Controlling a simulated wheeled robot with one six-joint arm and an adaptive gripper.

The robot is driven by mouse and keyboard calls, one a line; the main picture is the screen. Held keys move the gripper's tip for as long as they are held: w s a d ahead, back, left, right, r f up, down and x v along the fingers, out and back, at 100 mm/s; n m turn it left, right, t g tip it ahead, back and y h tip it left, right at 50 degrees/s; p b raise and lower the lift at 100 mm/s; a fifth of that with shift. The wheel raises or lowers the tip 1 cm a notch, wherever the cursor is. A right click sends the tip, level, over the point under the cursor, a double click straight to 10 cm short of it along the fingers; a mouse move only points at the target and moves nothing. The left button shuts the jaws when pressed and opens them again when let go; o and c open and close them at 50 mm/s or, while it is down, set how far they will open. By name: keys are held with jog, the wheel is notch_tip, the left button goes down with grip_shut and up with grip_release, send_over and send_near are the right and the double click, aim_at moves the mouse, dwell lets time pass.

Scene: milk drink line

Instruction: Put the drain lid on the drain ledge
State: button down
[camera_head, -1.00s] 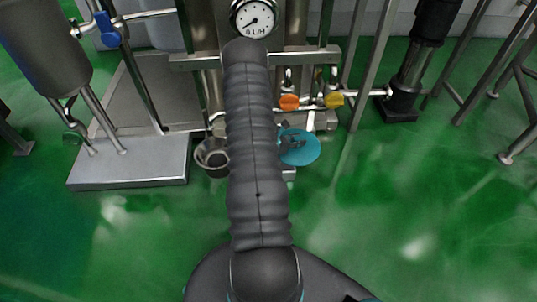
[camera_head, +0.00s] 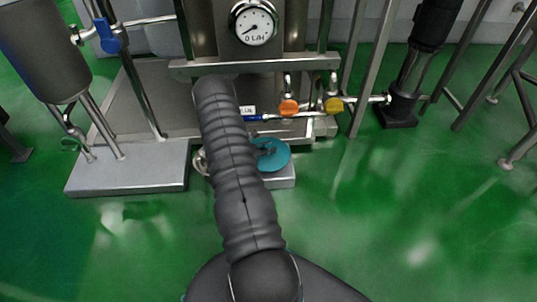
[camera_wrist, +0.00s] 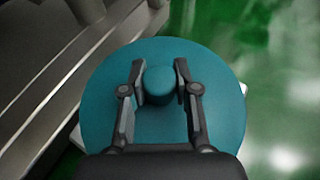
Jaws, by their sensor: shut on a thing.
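The drain lid is a round teal disc with a knob (camera_wrist: 158,86) in its middle. My gripper (camera_wrist: 157,72) is shut on that knob, with one finger on each side. In the head view the lid (camera_head: 275,158) shows just right of my dark sleeved arm, above a small pale grey block (camera_head: 282,179) that may be the drain ledge. A corner of a pale surface shows past the lid's right edge in the wrist view. I cannot tell whether the lid touches the block. A round metal drain cup (camera_head: 200,162) is mostly hidden behind my arm.
A metal frame with orange (camera_head: 288,107) and yellow (camera_head: 333,105) valve handles stands behind the lid. A grey plinth (camera_head: 128,168) is at left, and a black pump (camera_head: 398,110) is at right. Green floor is clear in front and to the right.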

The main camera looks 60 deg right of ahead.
jog(key=shift+f, duration=1.95)
jog(key=shift+f+b, duration=0.1)
jog(key=shift+b, duration=0.2)
jog(key=c, duration=0.9)
grip_release()
jog(key=shift+o, duration=0.2)
